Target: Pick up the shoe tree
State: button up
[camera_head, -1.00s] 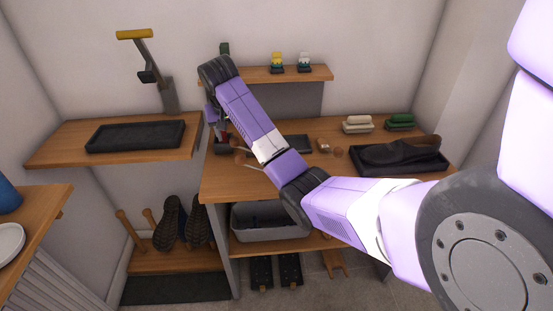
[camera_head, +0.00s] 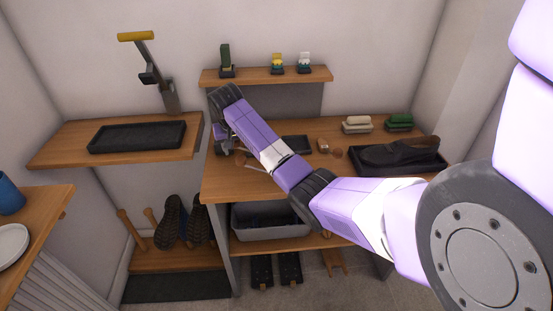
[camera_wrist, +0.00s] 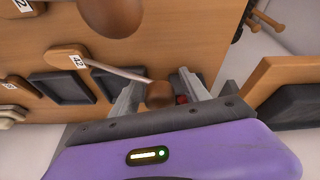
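A shoe tree lies on the wooden bench. In the wrist view its wooden toe piece (camera_wrist: 67,55) carries a "42" label, and a pale rod runs from it to a brown wooden heel knob (camera_wrist: 158,96). My gripper (camera_wrist: 163,82) is open, with one finger on each side of the knob. Gaps show beside the knob, and I cannot tell whether either finger touches it. In the head view my gripper (camera_head: 221,143) is low over the bench's left end, partly hidden by my arm. The pale rod (camera_head: 255,168) shows there beside it.
Other labelled wooden pieces (camera_wrist: 18,7) lie nearby, and a large brown rounded form (camera_wrist: 110,14) is close to the wrist camera. Dark trays (camera_wrist: 62,86) lie beside the shoe tree. A side shelf (camera_head: 60,150) is at left, and a small wall shelf (camera_head: 245,77) is above.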

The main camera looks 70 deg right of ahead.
jog(key=c, duration=1.1)
jog(key=shift+o, duration=0.2)
jog(key=shift+r, duration=0.15)
